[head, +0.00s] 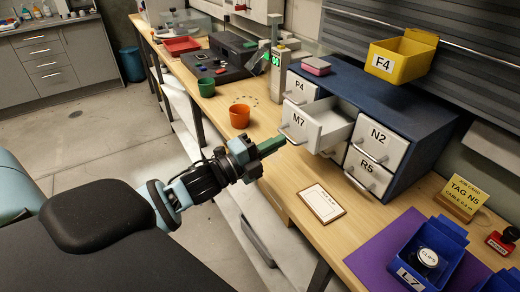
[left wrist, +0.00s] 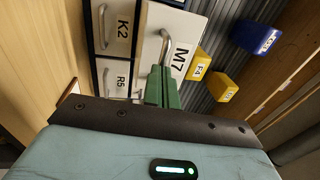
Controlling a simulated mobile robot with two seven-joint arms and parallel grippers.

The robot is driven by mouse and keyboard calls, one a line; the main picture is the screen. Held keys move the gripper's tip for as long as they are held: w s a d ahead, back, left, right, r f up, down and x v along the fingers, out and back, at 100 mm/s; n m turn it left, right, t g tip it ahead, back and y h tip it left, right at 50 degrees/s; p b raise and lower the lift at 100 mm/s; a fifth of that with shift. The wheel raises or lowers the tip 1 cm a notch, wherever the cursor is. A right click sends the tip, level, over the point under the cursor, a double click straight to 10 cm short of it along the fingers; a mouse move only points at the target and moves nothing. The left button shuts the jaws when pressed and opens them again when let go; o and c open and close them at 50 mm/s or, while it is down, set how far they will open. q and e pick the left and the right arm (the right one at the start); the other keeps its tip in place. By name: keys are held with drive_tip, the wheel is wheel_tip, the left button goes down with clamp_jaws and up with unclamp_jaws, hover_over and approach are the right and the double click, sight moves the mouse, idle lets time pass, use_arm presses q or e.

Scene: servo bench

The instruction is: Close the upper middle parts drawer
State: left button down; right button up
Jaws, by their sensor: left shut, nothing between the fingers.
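The parts cabinet (head: 372,98) is dark blue with white-fronted drawers. The upper middle drawer, M7 (head: 303,131), is pulled out, and its open inside shows. In the left wrist view, the M7 front (left wrist: 178,32) with its metal handle fills the upper middle. My left gripper (head: 276,143) is shut and empty, its green fingers pointing at the M7 front near the handle. In the left wrist view the fingertips (left wrist: 163,72) overlap the M7 front; I cannot tell whether they touch it.
Drawers P4 (head: 302,88), N2 (head: 377,141) and R5 (head: 366,172) look shut. A yellow bin (head: 398,62) sits above the cabinet. An orange cup (head: 240,116) and a green cup (head: 206,87) stand left. A framed card (head: 322,203) lies in front; a blue bin (head: 440,240) stands right.

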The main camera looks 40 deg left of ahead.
use_arm(q)
drive_tip(key=x, duration=0.3)
drive_tip(key=f+x, duration=0.1)
drive_tip(key=x, duration=0.3)
drive_tip(key=f+x, duration=0.1)
drive_tip(key=x, duration=0.3)
drive_tip(key=shift+w+d, duration=0.15)
drive_tip(key=shift+w, duration=0.25)
drive_tip(key=shift+r, duration=0.2)
use_arm(e)
drive_tip(key=shift+s+a+f, duration=0.15)
drive_tip(key=shift+s+f, duration=0.25)
use_arm(q)
drive_tip(key=shift+r, duration=0.1)
